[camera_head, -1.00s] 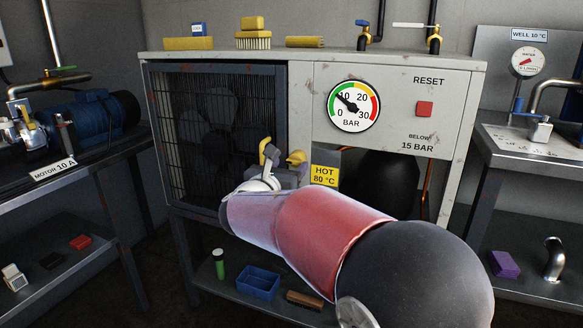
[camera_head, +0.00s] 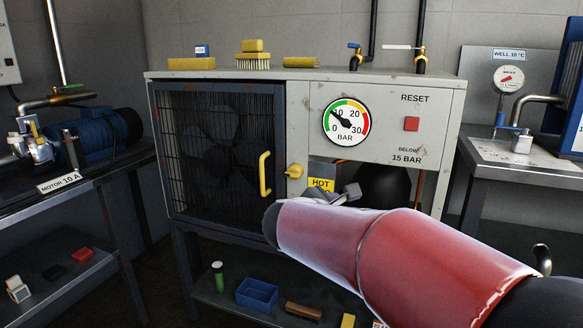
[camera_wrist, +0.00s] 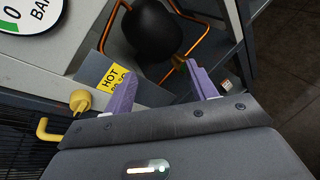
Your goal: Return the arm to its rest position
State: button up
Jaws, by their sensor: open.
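My arm, red and white, reaches in from the lower right in the head view, and its end covers the cabinet's lower middle. My gripper (camera_wrist: 162,88) shows in the wrist view with two purple fingers wide apart and nothing between them. Past the fingers are a black rounded vessel (camera_wrist: 152,30) and orange pipes (camera_wrist: 205,22). The yellow HOT label (camera_wrist: 113,77) lies just behind the left finger. In the head view the gripper (camera_head: 345,193) is mostly hidden behind my arm, in front of the cabinet's open bay.
The grey cabinet (camera_head: 300,75) has a mesh door with a yellow handle (camera_head: 265,174), a yellow knob (camera_head: 294,171), a pressure gauge (camera_head: 346,121) and a red reset button (camera_head: 411,124). Benches stand left and right. A blue bin (camera_head: 257,294) sits on the low shelf.

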jog(key=s+d+f+m+g+y, duration=0.1)
jog(key=s+d+f+m+g, duration=0.2)
jog(key=s+d+m, duration=0.4)
jog(key=s+d+f+m+g+y, duration=0.2)
jog(key=s+m, duration=0.3)
jog(key=s, duration=0.4)
jog(key=s+a+f+m+y, duration=0.2)
jog(key=s+m, duration=0.3)
jog(key=s, duration=0.1)
jog(key=s+a+f+m+y, duration=0.1)
jog(key=s+f+m+y, duration=0.2)
jog(key=s+m, duration=0.3)
jog(key=shift+s+a+f+g, duration=0.25)
jog(key=shift+s+a+g, duration=0.15)
jog(key=shift+s, duration=0.05)
